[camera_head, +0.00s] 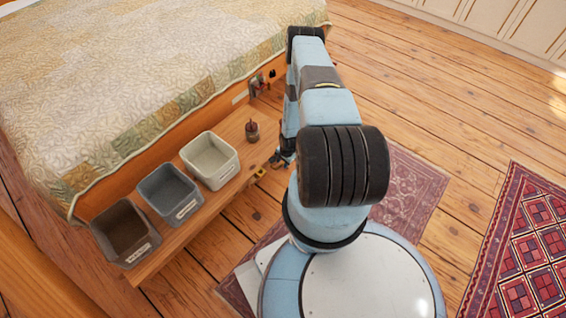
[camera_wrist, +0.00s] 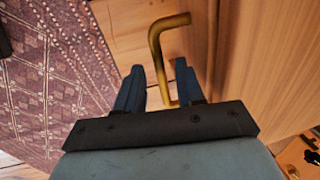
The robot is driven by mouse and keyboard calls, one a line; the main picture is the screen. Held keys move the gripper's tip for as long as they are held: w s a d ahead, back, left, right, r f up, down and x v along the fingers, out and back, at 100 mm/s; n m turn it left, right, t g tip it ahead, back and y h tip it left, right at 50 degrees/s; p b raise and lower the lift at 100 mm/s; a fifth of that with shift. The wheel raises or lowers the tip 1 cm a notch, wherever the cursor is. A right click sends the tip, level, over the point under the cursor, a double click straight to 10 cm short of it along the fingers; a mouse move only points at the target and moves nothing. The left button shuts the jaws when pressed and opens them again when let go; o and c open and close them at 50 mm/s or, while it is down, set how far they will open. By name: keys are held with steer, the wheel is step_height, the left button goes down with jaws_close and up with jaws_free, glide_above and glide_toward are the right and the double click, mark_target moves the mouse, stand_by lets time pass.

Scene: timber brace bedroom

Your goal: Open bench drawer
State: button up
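The wooden bench (camera_head: 221,191) stands along the foot of the bed in the head view. In the wrist view, a bent brass handle (camera_wrist: 157,52) stands out from the wooden drawer front (camera_wrist: 203,45). My gripper (camera_wrist: 160,75) is open, its two dark blue fingers apart. The handle's lower length passes between the fingers in the picture, nearer the right one; I cannot tell whether they touch. The drawer looks shut, though its edges are mostly out of view. In the head view my gripper (camera_head: 281,158) is at the bench's front edge, partly hidden by my arm.
A dark brown bin (camera_head: 127,230), a blue-grey bin (camera_head: 170,191) and a cream bin (camera_head: 210,158) stand on the bench with a small dark red item (camera_head: 252,131). The quilted bed (camera_head: 140,70) is behind. A patterned rug (camera_head: 530,250) lies right; open plank floor surrounds it.

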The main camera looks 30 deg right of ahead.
jaws_close()
stand_by(0.5)
